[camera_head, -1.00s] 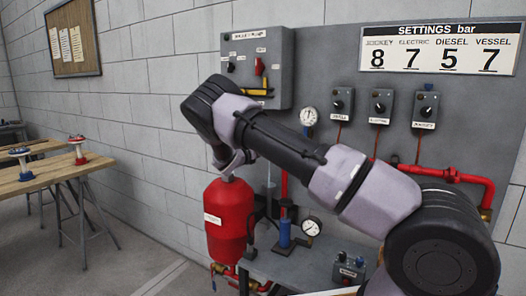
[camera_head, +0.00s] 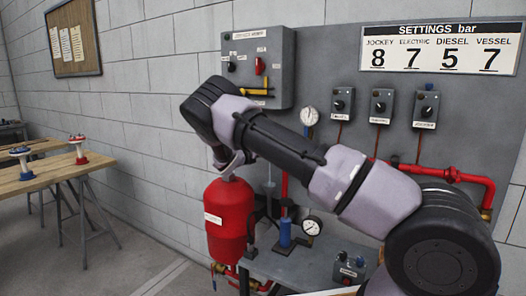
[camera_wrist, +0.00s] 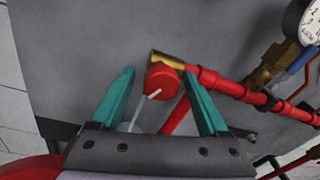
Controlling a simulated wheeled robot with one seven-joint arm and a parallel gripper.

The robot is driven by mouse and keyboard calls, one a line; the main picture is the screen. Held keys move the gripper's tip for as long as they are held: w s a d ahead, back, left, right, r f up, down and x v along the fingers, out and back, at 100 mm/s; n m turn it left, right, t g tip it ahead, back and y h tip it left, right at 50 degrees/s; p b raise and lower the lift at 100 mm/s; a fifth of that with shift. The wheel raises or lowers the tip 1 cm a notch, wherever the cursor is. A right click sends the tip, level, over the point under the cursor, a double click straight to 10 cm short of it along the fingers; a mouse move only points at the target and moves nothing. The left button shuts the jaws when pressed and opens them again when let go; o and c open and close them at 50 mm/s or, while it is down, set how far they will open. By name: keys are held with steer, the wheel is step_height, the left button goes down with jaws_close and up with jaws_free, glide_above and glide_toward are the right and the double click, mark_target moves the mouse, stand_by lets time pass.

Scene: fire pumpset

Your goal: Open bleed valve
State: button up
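In the wrist view, a round red knob (camera_wrist: 162,80) with a white pointer line sits by a brass fitting (camera_wrist: 168,58) at the end of a red pipe; it looks like the bleed valve. My gripper (camera_wrist: 160,76) is open. Its two teal fingers stand on either side of the knob, with a visible gap at each side; whether either touches it I cannot tell. In the head view, my arm reaches to the left and bends down above the red vessel (camera_head: 229,222). The gripper's fingers and the knob cannot be made out there.
A pressure gauge (camera_wrist: 304,22) and a red pipe (camera_wrist: 232,88) lie right of the fingers in the wrist view. In the head view, a grey control box (camera_head: 257,70) and a panel with smaller switch boxes stand behind the arm. A wooden table (camera_head: 60,172) is at left.

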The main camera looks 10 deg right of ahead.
steer(key=v, duration=1)
steer(key=shift+s+a, duration=0.3)
steer(key=s+d+r+m+g+y, duration=0.3)
steer(key=s+d+r+m+g, duration=0.15)
steer(key=s+d+m, duration=0.45)
steer(key=s+d+r+m+g+y, duration=0.2)
steer(key=s+d+r+m+g, duration=0.3)
steer(key=d+m, duration=0.5)
steer(key=s+r+m+t+y, duration=0.1)
steer(key=s+r+m+y, duration=0.2)
steer(key=s, duration=0.6)
steer(key=s+a+r+m+t+y, duration=0.1)
steer(key=s+r+m+y, duration=0.2)
steer(key=s, duration=0.7)
steer(key=s+r+m+t+y, duration=0.2)
steer(key=s+r+m+y, duration=0.1)
steer(key=s+r+m, duration=0.4)
steer(key=s+m, duration=0.2)
steer(key=s, duration=0.1)
steer(key=shift+a+m, duration=0.4)
